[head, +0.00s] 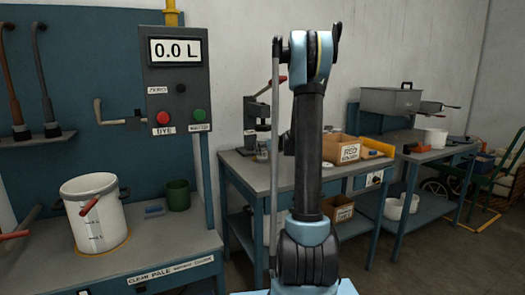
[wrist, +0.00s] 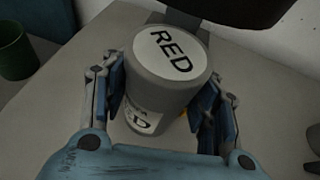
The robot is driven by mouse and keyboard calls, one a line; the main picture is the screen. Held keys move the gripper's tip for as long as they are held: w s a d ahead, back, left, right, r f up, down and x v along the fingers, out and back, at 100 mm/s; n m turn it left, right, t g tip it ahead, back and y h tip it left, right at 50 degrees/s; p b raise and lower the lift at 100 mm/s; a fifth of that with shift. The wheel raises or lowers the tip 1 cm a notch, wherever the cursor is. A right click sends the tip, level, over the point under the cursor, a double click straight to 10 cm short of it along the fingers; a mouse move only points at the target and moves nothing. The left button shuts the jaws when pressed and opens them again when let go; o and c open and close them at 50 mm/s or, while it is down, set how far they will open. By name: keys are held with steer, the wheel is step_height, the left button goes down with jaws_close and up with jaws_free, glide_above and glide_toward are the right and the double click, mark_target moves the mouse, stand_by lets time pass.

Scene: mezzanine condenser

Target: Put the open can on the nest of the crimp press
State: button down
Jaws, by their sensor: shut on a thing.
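In the wrist view a grey can (wrist: 152,95) sits between the two fingers of my gripper (wrist: 163,88), which is shut on its sides. Its round pale end facing the camera reads "RED", and a label shows on its side. I see no opening on the can; its far end is hidden. In the head view the crimp press (head: 256,118), a dark column with a long lever, stands at the left of the middle bench, partly behind my arm. Its nest cannot be made out. My gripper is hidden by my arm there.
The middle bench (head: 243,170) bears a cardboard box (head: 340,148) labelled RED. The left bench holds a white pail (head: 95,215) and a green cup (head: 178,195) under a 0.0 L display. A dark object (wrist: 225,8) overhangs the can in the wrist view.

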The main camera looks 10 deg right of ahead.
steer(key=c, duration=0.6)
jaws_free()
steer(key=v, duration=1.2)
steer(key=s+a+f+n+g, duration=0.1)
steer(key=s+a+n+g, duration=0.1)
steer(key=s+n, duration=0.3)
steer(key=s+a+f+n+g+h, duration=0.1)
steer(key=s+a+n, duration=0.3)
steer(key=s, duration=0.7)
steer(key=s+a+f+n+g, duration=0.2)
steer(key=s+a+f+n, duration=0.1)
steer(key=s+n, duration=0.3)
steer(key=shift+s+a+f+n+g, duration=0.1)
steer(key=shift+s+a+n+g, duration=0.05)
steer(key=shift+s, duration=0.3)
steer(key=shift+s+a+f+n+g, duration=0.15)
steer(key=shift+s, duration=0.3)
steer(key=s+d+f+n+g+h, duration=0.1)
steer(key=s+f+n, duration=0.2)
steer(key=s+n, duration=0.2)
steer(key=s+d+f+n+g+h, duration=0.1)
steer(key=s+f+n, duration=0.3)
steer(key=s, duration=0.6)
steer(key=s+d+f+n+g+h, duration=0.2)
steer(key=s+f+n+h, duration=0.1)
steer(key=s, duration=0.5)
steer(key=f+n, duration=0.1)
steer(key=n, duration=0.1)
steer(key=shift+d+n, duration=0.2)
steer(key=shift+n, duration=0.2)
